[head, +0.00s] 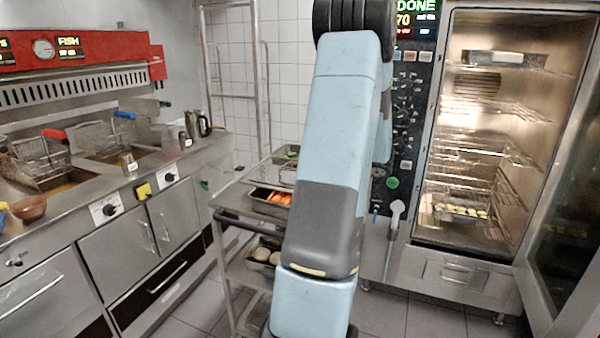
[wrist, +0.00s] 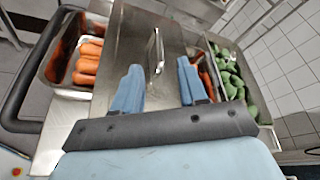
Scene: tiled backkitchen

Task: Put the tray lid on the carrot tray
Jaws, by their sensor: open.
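The tray lid (wrist: 138,30) is a flat metal sheet with a raised bar handle (wrist: 155,52). In the wrist view it lies in the middle, just left of the green vegetables. The carrot tray (wrist: 49,70) is at the left, with orange carrots (wrist: 88,62) showing beside the lid; the tray's carrots also show in the head view (head: 278,198). My gripper (wrist: 160,82) is open, with its two blue fingers apart on either side of the handle's near end. Whether the fingers touch the lid cannot be told. In the head view my arm hides the gripper.
A tray of green vegetables (wrist: 230,72) stands right of the lid, with an orange strip beside it. The trolley (head: 232,200) carries another tray (head: 265,252) lower down. An open oven (head: 480,150) is at the right, fryers (head: 90,150) at the left.

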